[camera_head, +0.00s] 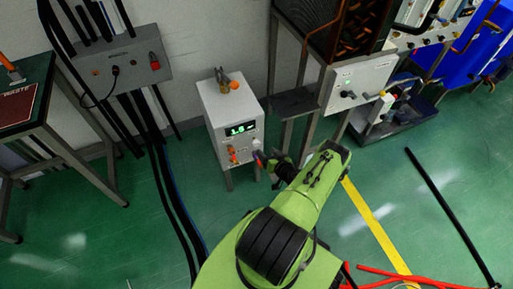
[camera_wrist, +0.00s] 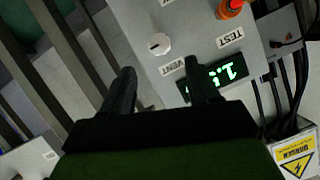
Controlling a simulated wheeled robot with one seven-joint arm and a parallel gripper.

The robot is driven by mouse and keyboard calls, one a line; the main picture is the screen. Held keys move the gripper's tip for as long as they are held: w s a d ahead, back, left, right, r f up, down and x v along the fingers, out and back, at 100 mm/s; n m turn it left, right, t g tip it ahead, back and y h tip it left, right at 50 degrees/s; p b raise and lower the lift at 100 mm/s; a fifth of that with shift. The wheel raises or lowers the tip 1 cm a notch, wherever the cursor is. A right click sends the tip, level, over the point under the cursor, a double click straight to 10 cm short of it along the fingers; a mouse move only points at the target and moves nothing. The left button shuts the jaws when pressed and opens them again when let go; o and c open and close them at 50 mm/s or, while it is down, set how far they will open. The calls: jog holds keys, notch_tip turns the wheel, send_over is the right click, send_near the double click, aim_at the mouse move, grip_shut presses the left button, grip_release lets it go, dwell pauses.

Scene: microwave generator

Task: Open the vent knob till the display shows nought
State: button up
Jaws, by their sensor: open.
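The white box (camera_head: 214,108) stands by the wall, with a lit green display (camera_head: 240,129) on its front. The number seems to begin with 1, but its other digits are unclear. In the wrist view, the round white vent knob (camera_wrist: 159,44) sits above the VENT label (camera_wrist: 172,67), with a dark pointer mark on its face. The display (camera_wrist: 232,70) is partly covered by one finger. My gripper (camera_head: 264,161) is in front of the lower right of the box. In the wrist view, my gripper (camera_wrist: 158,71) is open and empty, its fingertips short of the knob.
An orange-red knob (camera_wrist: 231,9) is near the TEST label (camera_wrist: 230,37). A grey wall box (camera_head: 118,68) with black cables is at left. A white control panel (camera_head: 358,84) on a rack is at right.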

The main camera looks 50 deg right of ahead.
aim_at(257, 144)
jog(key=b+x, duration=0.3)
jog(key=x, duration=0.5)
jog(key=shift+w+d+f, duration=0.1)
jog(key=shift+w, duration=0.15)
jog(key=c, duration=1)
jog(key=shift+c, duration=0.2)
